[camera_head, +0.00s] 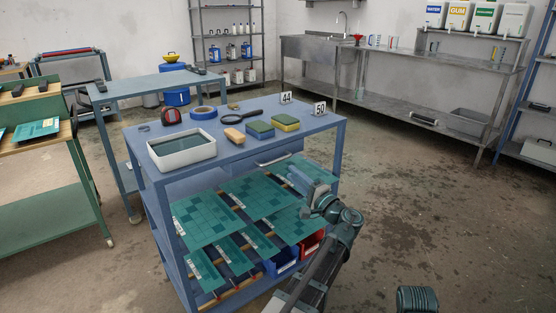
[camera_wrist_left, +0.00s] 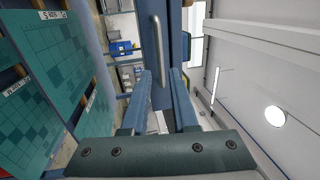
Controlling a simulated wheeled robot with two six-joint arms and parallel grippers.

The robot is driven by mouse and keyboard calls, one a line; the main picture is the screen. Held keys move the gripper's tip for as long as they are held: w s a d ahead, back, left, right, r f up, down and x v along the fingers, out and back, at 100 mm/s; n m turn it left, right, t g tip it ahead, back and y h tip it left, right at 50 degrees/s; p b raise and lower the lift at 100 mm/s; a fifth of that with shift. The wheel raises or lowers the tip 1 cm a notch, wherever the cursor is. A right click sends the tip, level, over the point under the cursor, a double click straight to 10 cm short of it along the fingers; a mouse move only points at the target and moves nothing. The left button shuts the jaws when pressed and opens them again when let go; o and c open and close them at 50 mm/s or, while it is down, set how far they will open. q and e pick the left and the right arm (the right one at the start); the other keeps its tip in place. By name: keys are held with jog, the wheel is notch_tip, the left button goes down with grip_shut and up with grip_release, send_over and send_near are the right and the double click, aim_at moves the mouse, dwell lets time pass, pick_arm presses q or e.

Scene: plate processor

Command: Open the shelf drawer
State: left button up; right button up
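The blue shelf unit (camera_head: 160,207) has a drawer (camera_head: 255,157) just under its top, and its front looks flush. A silver bar handle (camera_head: 274,160) is fixed to the drawer front. In the left wrist view the handle (camera_wrist_left: 157,50) stands upright in the picture, ahead of the fingertips. My left gripper (camera_head: 297,176) is just below and to the right of the handle in the head view. Its two blue fingers are apart, with an empty gap between them in the left wrist view (camera_wrist_left: 161,85). The handle is not between the fingers.
Green plates (camera_head: 205,219) stick out of the shelf below the drawer, close to my left gripper. A white tray (camera_head: 181,152), sponges (camera_head: 285,122) and a magnifier (camera_head: 242,115) lie on the top.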

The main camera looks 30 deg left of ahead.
aim_at(278, 159)
pick_arm(q)
jog(key=p+x, duration=0.1)
jog(key=x, duration=0.7)
jog(key=shift+w+a, duration=0.2)
jog(key=shift+a, duration=0.1)
grip_shut()
dwell(1.1)
